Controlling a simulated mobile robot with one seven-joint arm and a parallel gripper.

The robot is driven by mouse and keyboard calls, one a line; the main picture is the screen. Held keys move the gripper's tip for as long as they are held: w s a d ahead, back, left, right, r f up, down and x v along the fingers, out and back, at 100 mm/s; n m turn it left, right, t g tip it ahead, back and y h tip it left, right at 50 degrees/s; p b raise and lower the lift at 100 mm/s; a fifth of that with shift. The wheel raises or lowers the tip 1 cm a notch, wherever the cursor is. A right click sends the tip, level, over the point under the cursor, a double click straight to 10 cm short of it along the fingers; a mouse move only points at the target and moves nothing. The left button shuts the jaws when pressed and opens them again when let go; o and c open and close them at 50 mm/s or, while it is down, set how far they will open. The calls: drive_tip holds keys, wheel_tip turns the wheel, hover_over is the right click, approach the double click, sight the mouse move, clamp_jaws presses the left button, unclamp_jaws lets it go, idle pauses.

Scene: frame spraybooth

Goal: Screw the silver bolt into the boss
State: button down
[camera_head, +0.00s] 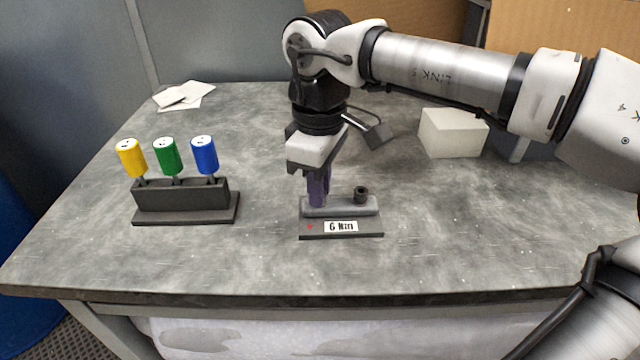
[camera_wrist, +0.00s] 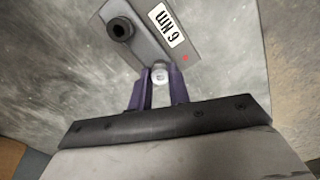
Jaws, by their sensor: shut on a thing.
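My gripper (camera_head: 317,203) points straight down over the left end of the grey block (camera_head: 342,208) on a small dark plate. Its purple fingers are shut on the silver bolt, whose round head (camera_wrist: 159,74) shows between the fingertips in the wrist view. The fingers hide the bolt in the head view. Whether its tip sits in a hole or only rests on the block cannot be seen. A black round piece with a dark hole in its top (camera_head: 361,194) stands upright at the block's right end, apart from the fingers; it also shows in the wrist view (camera_wrist: 120,29).
The plate bears a "6 Nm" label (camera_head: 341,227) and a red mark. A black rack (camera_head: 180,196) with yellow, green and blue handled drivers stands to the left. A white block (camera_head: 453,133) and papers (camera_head: 184,95) lie farther back. The table's front is clear.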

drive_tip(key=shift+r, duration=0.1)
drive_tip(key=c, duration=1.5)
unclamp_jaws()
drive_tip(key=shift+c, duration=0.2)
